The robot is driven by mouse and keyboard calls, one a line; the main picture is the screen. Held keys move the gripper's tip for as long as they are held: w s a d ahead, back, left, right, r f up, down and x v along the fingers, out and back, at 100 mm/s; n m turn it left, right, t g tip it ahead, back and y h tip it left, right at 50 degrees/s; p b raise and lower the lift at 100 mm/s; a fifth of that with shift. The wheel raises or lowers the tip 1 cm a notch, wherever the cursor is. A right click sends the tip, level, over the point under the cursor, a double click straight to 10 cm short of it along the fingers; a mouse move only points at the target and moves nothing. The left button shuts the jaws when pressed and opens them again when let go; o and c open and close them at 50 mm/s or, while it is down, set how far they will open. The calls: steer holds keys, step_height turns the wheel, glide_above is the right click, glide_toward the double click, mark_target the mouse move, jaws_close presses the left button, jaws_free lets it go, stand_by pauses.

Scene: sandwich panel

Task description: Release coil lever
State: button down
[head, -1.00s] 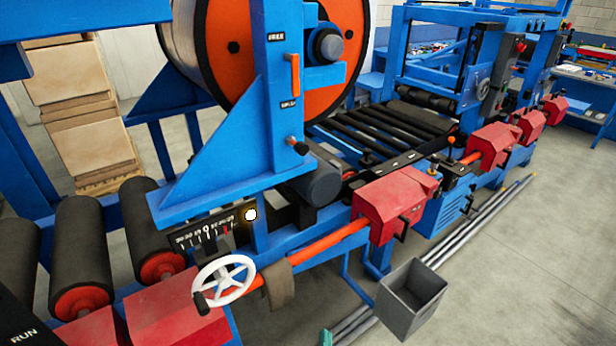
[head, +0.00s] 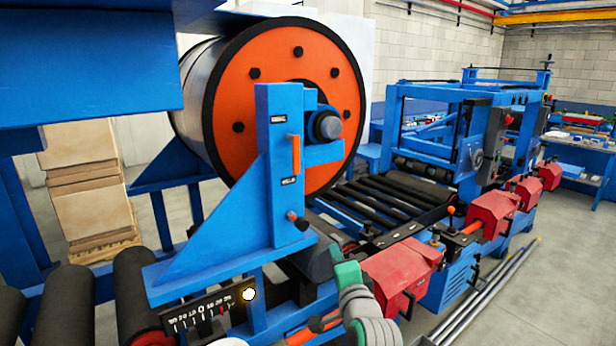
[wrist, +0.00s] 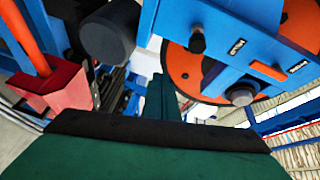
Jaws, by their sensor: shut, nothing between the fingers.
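The coil lever appears as an orange bar (head: 293,153) set upright on the blue post beside the coil, between two small black labels. It also shows in the wrist view (wrist: 267,71), right of the fingers. A dark knob with a reddish collar (head: 298,220) sticks out low on the same post. My gripper (head: 338,257), with green fingers, is below and right of the lever, apart from it. The fingers are shut and empty; they also show in the wrist view (wrist: 160,98), pointing toward the coil stand.
The large coil (head: 270,90) with its orange side plate stands behind the post. A red guard box (head: 400,275) is close to the right of my gripper. A black roller bed (head: 385,205) lies behind. Open floor (head: 530,290) is at the right.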

mark_target(293, 154)
step_height(293, 154, up, 20)
steer(key=y, duration=0.2)
steer(key=shift+a+m, duration=0.2)
steer(key=shift+m, duration=0.2)
steer(key=w+a, duration=0.6)
steer(key=w, duration=0.1)
steer(key=shift+a+m, duration=0.25)
steer(key=shift+m, duration=0.05)
stand_by(0.4)
steer(key=shift+d, duration=0.1)
